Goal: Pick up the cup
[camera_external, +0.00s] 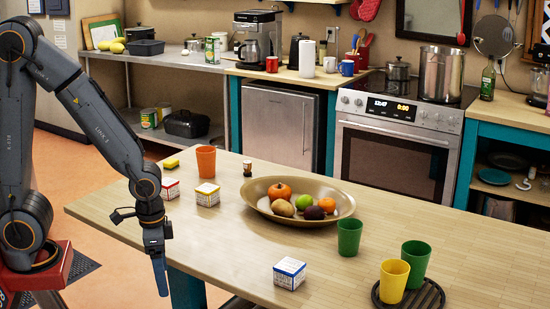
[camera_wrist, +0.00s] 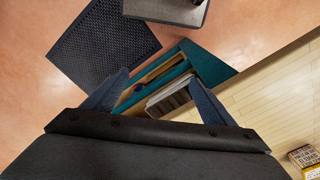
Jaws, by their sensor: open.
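Several cups stand upright on the wooden table (camera_external: 235,240) in the external view: an orange cup (camera_external: 206,162) at the far left, a green cup (camera_external: 349,237) right of the middle, another green cup (camera_external: 415,264) and a yellow cup (camera_external: 393,281) at the right. I cannot tell which one the task means. My gripper (camera_external: 160,278) hangs pointing down by the table's left front edge, apart from every cup. In the wrist view my gripper (camera_wrist: 157,82) is open, with nothing between the fingers. No cup shows there.
A wide bowl of fruit (camera_external: 262,210) stands mid-table. Small boxes stand left (camera_external: 207,194) and front (camera_external: 289,273). A dark round trivet (camera_external: 430,299) lies under the right cups. The wrist view shows a dark floor mat (camera_wrist: 100,45) and the teal table frame (camera_wrist: 207,65).

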